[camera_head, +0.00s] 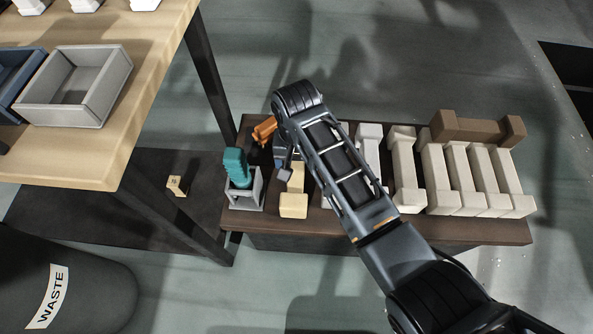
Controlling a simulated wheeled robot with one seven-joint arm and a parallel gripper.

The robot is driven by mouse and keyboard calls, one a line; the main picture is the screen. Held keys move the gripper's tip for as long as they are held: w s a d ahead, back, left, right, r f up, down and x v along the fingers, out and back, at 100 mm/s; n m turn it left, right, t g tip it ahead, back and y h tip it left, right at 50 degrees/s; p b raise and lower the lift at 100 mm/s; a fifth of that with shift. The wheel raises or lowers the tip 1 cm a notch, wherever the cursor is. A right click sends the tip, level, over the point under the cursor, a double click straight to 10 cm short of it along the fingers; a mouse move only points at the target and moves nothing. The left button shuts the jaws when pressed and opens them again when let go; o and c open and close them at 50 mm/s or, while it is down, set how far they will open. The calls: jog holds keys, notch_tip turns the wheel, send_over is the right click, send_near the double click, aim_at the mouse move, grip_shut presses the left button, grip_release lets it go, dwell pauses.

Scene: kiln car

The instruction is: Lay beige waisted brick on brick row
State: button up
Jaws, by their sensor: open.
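A beige waisted brick (293,206), yellower than the others, lies on the dark brown platform, left of my arm; its far part is partly covered by my gripper. The brick row (465,178) is several off-white waisted bricks side by side at the right of the platform. Paler bricks (369,131) show partly behind my arm. My gripper (284,168) is over the far end of the beige brick, open; its fingers are mostly hidden by the wrist, and I cannot tell whether they touch the brick.
A brown waisted brick (478,129) lies crosswise at the row's far side. A teal-handled tool stands in a grey holder (245,195) left of the beige brick; an orange item (264,129) is behind. A wooden table (120,165) with trays and a waste bin (75,285) stand left.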

aim_at(297, 168)
notch_tip(297, 168, down, 3)
jog(key=shift+b, duration=0.35)
jog(key=shift+r, duration=0.1)
grip_shut()
dwell(0.3)
